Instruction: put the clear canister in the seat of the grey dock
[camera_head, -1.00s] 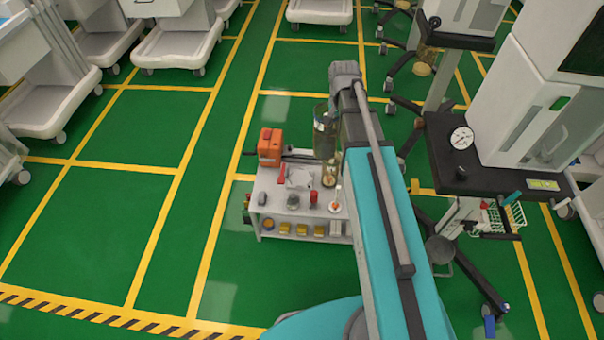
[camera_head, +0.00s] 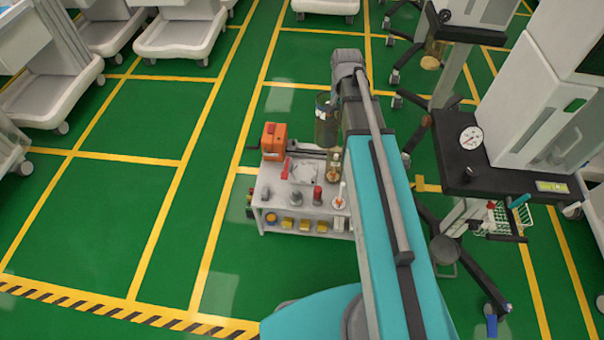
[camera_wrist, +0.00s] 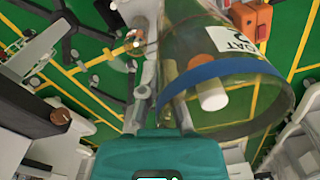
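The clear canister (camera_head: 325,128) is a see-through cylinder beside the far end of my arm, above the small white trolley. In the wrist view the canister (camera_wrist: 238,100) fills the upper right, tilted, with a blue band at its near rim, a white label and a white tube inside. My gripper (camera_wrist: 168,92) appears shut on its side; the exact finger contact is partly hidden. In the head view the gripper is hidden by the arm. A dark grey round part with a ring (camera_head: 443,248), low on the right cart, looks like the grey dock; I cannot tell its seat clearly.
The white trolley (camera_head: 266,218) carries an orange box (camera_head: 274,139), bottles and small parts. The right cart has a black shelf (camera_head: 500,182) with a gauge (camera_head: 471,138). Other carts stand behind and at the left. The green floor at the left is clear.

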